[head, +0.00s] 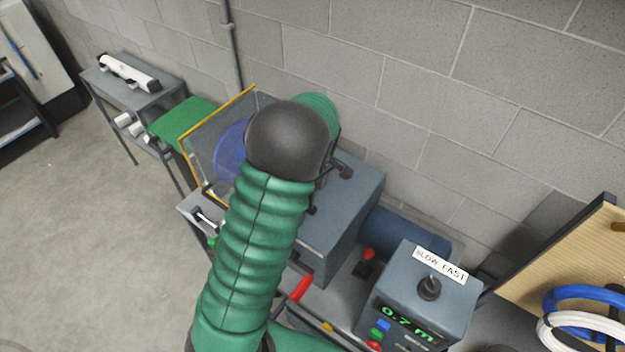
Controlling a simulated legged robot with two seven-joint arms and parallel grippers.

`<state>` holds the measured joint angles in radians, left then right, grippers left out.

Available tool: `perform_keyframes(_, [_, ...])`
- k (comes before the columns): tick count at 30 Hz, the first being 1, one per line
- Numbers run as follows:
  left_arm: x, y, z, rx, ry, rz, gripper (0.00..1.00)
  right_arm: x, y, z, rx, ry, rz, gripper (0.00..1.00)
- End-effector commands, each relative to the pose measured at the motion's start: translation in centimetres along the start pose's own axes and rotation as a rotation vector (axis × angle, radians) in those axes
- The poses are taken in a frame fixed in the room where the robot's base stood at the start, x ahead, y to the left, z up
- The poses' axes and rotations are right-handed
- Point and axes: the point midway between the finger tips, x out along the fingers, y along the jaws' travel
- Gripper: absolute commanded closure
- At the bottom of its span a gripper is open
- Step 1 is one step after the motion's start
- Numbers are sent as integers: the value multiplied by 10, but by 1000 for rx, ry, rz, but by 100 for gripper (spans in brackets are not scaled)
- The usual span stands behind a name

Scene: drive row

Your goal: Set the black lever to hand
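My green-sleeved arm (262,235) rises from the bottom of the head view. Its black rounded joint (288,140) covers the middle of a grey-blue machine (345,215). I cannot make out either gripper; the far end of this arm is hidden behind the joint. A short black part (345,170), like a small handle, sticks out on the machine top just right of the joint. I cannot tell whether it is the black lever, and no "hand" marking is readable.
A red-topped lever (368,255) and a red handle (302,288) are near the machine's front. A yellow-edged clear guard (212,140) stands at its left. Blue and white hose coils (583,300) hang at right. A block wall (420,60) is behind; the left floor is clear.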

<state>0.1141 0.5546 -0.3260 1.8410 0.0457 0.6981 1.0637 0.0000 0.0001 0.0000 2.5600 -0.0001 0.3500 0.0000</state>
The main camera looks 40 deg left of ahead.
Motion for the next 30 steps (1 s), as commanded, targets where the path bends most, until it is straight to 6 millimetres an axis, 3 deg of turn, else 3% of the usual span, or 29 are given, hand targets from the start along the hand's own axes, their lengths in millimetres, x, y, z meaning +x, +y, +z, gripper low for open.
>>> perform_keyframes(5, [-33, 2, 0, 1, 2, 8, 48, 13, 0, 3, 0, 0, 0, 100])
perform_keyframes(12, [-105, 2, 0, 0, 2, 8, 48, 30, 0, 7, 0, 0, 0, 100])
perform_keyframes(18, [-149, 2, 0, 0, 1, 3, 48, 36, 0, 8, 0, 0, 0, 100])
perform_keyframes(22, [-161, 2, 0, 0, 0, 0, 48, 37, 0, 9, 0, 0, 0, 100])
perform_keyframes(30, [-163, 1, 0, 0, -1, -1, 48, 36, 0, 9, 0, 0, 0, 100])
